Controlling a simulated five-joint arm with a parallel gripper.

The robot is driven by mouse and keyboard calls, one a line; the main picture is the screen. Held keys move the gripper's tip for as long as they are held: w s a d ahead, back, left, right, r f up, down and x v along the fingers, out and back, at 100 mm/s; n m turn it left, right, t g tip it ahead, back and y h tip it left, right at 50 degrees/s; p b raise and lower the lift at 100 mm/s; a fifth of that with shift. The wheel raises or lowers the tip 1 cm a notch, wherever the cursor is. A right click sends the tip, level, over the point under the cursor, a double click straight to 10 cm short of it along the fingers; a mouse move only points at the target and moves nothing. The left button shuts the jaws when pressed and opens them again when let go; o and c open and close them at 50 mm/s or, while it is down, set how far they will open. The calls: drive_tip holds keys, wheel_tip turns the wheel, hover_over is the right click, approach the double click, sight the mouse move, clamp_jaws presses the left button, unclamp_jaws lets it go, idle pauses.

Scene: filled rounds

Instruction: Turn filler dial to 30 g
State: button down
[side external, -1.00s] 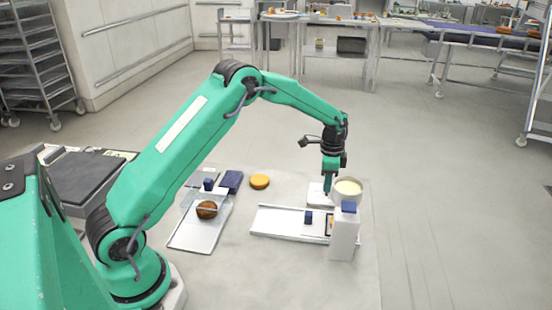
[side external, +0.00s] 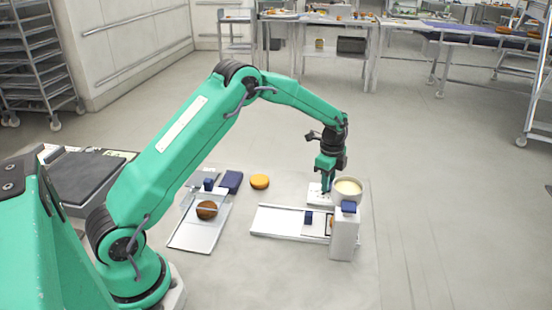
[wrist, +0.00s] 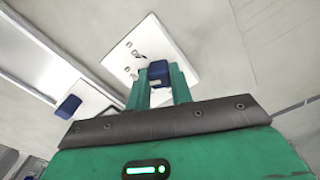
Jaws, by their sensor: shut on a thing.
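The filler dial is a small blue knob (wrist: 158,71) on a white plate (wrist: 173,45) with dark marks, too small to read. My gripper (wrist: 159,82) is shut on the knob, with one green finger on each side of it. In the side view my gripper (side external: 327,187) points down at the white plate (side external: 315,196), and its fingers mostly hide the knob. The filler's round bowl of pale cream filling (side external: 348,188) stands just right of the fingers. The dial's setting cannot be read.
A white post with a blue top (side external: 344,235) stands in front of the bowl. A long white tray (side external: 270,221) lies to its left. Farther left are a tray (side external: 195,238) with a brown round (side external: 207,210), a dark blue block (side external: 232,181) and an orange round (side external: 259,181).

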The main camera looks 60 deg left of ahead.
drive_tip(key=shift+r, duration=0.15)
drive_tip(key=c, duration=1.2)
unclamp_jaws()
drive_tip(key=shift+c, duration=0.2)
drive_tip(key=shift+r, duration=3.85)
